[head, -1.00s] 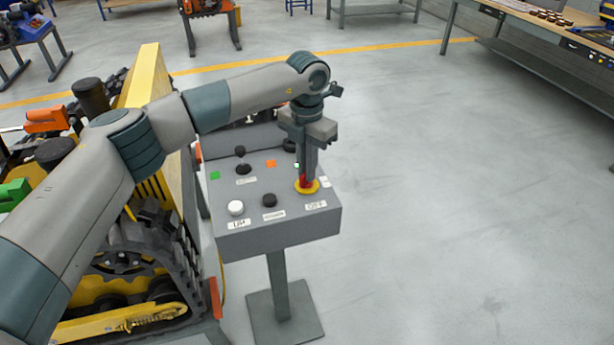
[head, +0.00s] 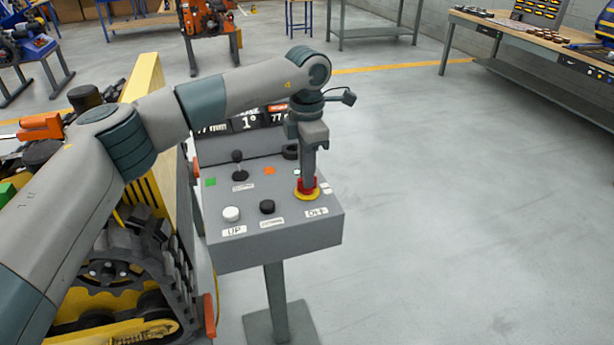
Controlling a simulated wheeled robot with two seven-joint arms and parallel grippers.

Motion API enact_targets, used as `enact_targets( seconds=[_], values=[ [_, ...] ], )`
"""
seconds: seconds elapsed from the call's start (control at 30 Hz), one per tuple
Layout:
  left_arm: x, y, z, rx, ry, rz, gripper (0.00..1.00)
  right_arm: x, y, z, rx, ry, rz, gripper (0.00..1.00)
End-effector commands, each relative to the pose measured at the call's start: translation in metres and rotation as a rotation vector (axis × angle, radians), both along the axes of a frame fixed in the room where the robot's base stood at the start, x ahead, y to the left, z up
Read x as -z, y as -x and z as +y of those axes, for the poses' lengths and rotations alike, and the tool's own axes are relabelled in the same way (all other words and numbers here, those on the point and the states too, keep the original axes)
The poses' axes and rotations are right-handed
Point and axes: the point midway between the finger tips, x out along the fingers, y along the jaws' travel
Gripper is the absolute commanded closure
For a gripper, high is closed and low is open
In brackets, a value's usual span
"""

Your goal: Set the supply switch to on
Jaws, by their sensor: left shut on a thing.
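The grey control box (head: 275,242) stands on a post in front of my base. At the right of its top is a red rotary switch (head: 301,187) on a yellow disc (head: 306,196), which I take as the supply switch. A small label (head: 316,211) lies in front of it; its text is hard to read. My left gripper (head: 308,181) points straight down and is shut on the red switch, hiding most of its knob. My right gripper is not in view.
The box also carries a white button (head: 231,214), a black button (head: 267,206), a black lever (head: 238,166) and a display (head: 245,122) behind, partly covered by my arm. A yellow tracked carrier (head: 150,200) stands close at left. The floor at right is clear.

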Motion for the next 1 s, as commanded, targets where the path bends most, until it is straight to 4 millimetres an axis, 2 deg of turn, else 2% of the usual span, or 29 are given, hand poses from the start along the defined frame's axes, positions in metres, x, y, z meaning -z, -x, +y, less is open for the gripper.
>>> enact_targets(
  seconds=[0.43,0.47,0.5,0.53,1.0],
  values=[
    [-0.0023,-0.0012,0.0000,0.014,0.002,-0.004,1.00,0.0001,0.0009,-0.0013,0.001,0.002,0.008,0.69],
    [-0.0023,-0.0012,0.0000,0.014,0.002,-0.004,0.86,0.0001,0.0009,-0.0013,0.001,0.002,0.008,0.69],
    [-0.0023,-0.0012,0.0000,0.014,0.002,-0.004,0.76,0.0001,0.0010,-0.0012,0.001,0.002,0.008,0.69],
    [-0.0022,-0.0011,-0.0001,0.014,0.002,-0.004,0.72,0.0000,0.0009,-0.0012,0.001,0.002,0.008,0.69],
    [-0.0064,-0.0008,-0.0002,0.014,0.001,-0.003,0.72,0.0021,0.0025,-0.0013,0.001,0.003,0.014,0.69]
  ],
)
